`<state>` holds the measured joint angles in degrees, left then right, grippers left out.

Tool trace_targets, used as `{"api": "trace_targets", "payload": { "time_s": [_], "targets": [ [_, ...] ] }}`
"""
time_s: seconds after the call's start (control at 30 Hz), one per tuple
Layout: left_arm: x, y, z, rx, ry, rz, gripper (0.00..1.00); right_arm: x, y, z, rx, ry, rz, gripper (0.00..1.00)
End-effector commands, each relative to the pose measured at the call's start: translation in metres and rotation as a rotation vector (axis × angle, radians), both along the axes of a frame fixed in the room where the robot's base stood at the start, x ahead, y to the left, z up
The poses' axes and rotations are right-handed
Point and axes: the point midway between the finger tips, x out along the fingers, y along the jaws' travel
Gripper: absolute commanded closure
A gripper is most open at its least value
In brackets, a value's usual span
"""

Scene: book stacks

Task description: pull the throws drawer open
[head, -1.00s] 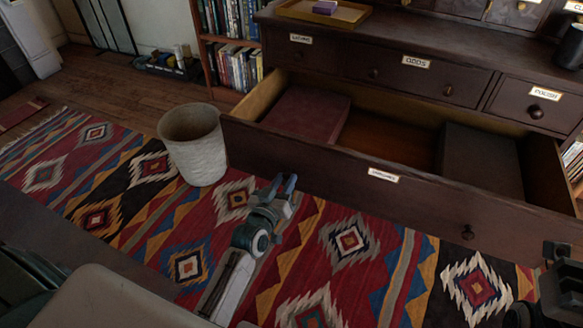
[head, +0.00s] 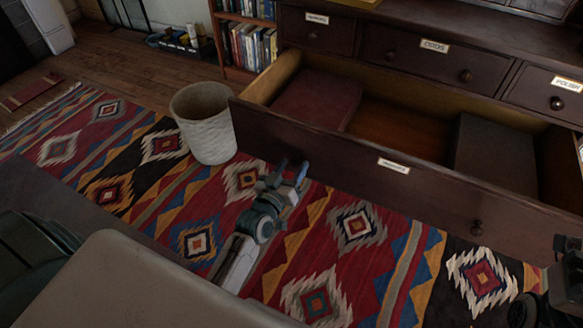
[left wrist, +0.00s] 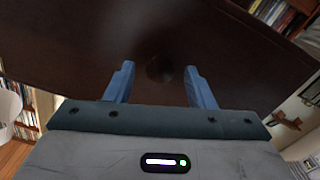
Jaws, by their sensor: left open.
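A wide dark wood drawer (head: 345,160) stands pulled out of the chest, its inside showing. Its small label (head: 394,166) is too blurred to read. One round knob (head: 477,228) shows on the right of its front. My left gripper (head: 288,172) is open, close to the left part of the drawer front. In the left wrist view the other knob (left wrist: 160,68) appears between the two blue fingers, without visible contact. A dark part of my right arm shows at the lower right edge; its jaws cannot be made out.
Inside the drawer lie a reddish-brown block (head: 318,98) and a dark block (head: 496,153). A pale woven basket (head: 207,125) stands just left of the drawer. Shut drawers (head: 418,55) sit above.

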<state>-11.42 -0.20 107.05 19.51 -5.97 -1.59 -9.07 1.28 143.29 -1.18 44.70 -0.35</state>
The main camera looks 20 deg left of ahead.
Motion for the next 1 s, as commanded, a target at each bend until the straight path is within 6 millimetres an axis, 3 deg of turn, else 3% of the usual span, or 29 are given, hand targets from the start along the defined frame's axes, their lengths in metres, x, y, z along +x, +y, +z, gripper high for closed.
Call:
{"api": "trace_targets", "payload": {
  "time_s": [0.17, 0.5, 0.7, 1.0],
  "targets": [
    [-0.009, 0.0, -0.001, 0.001, 0.001, 0.0, 0.51, 0.0, 0.0, 0.0, 0.002, 0.0, 0.0, 0.64],
    [-0.071, 0.003, -0.003, 0.001, 0.001, 0.001, 0.51, 0.001, 0.0, -0.007, 0.009, -0.005, -0.006, 0.64],
    [-0.098, 0.003, -0.003, 0.0, 0.002, -0.001, 0.51, 0.001, 0.0, -0.012, 0.013, -0.009, -0.011, 0.64],
    [-0.108, 0.004, 0.0, 0.0, 0.0, 0.0, 0.51, 0.001, 0.0, -0.01, 0.022, -0.015, -0.014, 0.64]
  ]
}}
